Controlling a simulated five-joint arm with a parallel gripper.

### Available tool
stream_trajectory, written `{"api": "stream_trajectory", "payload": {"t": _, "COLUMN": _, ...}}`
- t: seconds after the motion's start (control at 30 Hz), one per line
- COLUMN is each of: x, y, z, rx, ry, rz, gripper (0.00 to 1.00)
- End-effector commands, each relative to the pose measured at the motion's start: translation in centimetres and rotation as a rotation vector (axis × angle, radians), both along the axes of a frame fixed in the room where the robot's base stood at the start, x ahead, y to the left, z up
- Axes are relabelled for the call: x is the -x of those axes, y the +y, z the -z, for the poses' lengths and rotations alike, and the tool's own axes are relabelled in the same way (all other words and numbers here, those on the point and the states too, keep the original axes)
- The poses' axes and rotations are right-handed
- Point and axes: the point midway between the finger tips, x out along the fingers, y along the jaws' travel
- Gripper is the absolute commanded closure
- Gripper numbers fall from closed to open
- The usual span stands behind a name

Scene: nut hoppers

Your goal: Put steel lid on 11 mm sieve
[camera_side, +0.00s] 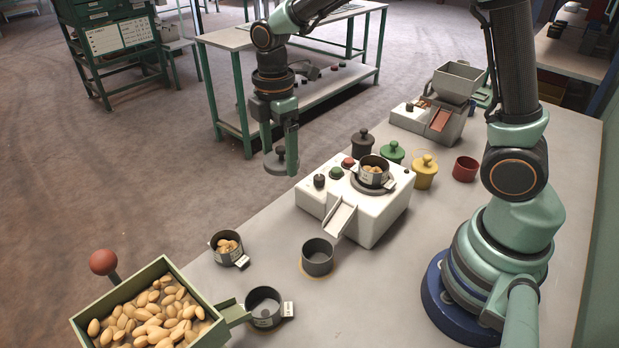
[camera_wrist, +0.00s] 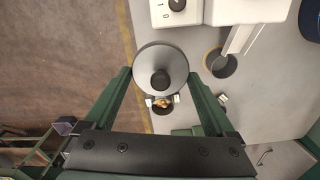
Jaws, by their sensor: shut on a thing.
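My gripper (camera_side: 281,154) is shut on a grey steel lid (camera_side: 275,166) and holds it in the air, left of the white machine. In the wrist view the round lid (camera_wrist: 148,62) with its dark knob (camera_wrist: 160,80) sits between the two green fingers. One labelled sieve (camera_side: 373,178) holding nuts sits on top of the machine. A second labelled sieve (camera_side: 223,254) with nuts stands on the table; it shows partly below the lid in the wrist view (camera_wrist: 162,110). A third labelled sieve (camera_side: 264,312) looks empty. The labels are too small to read, so I cannot tell which is 11 mm.
The white machine (camera_side: 390,212) has a chute over a grey cup (camera_side: 317,260). Dark (camera_side: 362,146), green (camera_side: 391,154) and yellow (camera_side: 424,175) lidded pots and a red cup (camera_side: 465,169) stand behind it. A nut-filled green hopper (camera_side: 211,337) is front left.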

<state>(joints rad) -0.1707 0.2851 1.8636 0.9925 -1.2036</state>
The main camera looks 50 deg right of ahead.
Motion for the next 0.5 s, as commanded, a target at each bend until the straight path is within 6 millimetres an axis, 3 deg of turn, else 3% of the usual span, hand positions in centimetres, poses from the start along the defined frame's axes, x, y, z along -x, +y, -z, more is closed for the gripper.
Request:
{"api": "stream_trajectory", "payload": {"t": 0.03, "x": -0.1, "y": 0.0, "z": -1.3, "rx": -0.001, "ry": -0.006, "rz": 0.0, "gripper": 0.66}}
{"api": "stream_trajectory", "payload": {"t": 0.2, "x": -0.1, "y": 0.0, "z": -4.1, "rx": -0.001, "ry": -0.002, "rz": 0.0, "gripper": 0.66}}
{"api": "stream_trajectory", "payload": {"t": 0.37, "x": 0.1, "y": -0.3, "z": -5.5, "rx": -0.001, "ry": -0.002, "rz": 0.001, "gripper": 0.66}}
{"api": "stream_trajectory", "payload": {"t": 0.5, "x": 1.5, "y": -2.2, "z": -6.3, "rx": -0.001, "ry": -0.002, "rz": 0.005, "gripper": 0.66}}
